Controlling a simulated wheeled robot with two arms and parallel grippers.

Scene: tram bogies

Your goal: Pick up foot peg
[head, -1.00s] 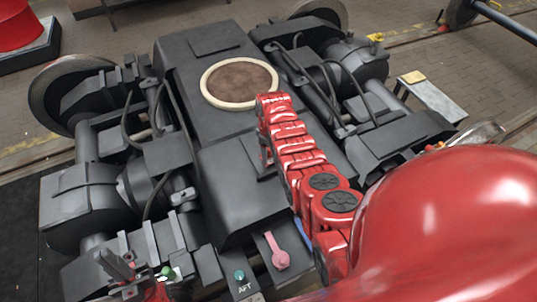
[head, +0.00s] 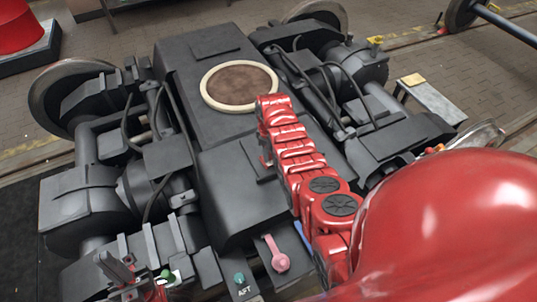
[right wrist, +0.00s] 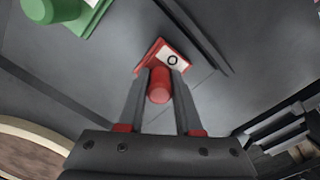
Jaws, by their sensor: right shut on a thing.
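In the right wrist view my right gripper (right wrist: 159,85) is shut on a red peg (right wrist: 159,91). The peg joins a red block (right wrist: 151,54) with a white label and a dark ring mark, above a dark grey surface. A green peg (right wrist: 50,8) on a green base shows at the upper left. In the head view the red arm hides the right gripper and what it holds. A dark and red shape at the lower left, which may be my left gripper (head: 118,270), is beside a small green knob (head: 168,274) with a white patch. Its jaws are unclear.
The dark bogie fills the head view, with a cream ring around a brown disc (head: 238,85). A pink lever (head: 277,257) and a teal knob (head: 239,279) by an AFT label are at the front. Wheels, pipes and cables flank the middle. Paved floor is behind.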

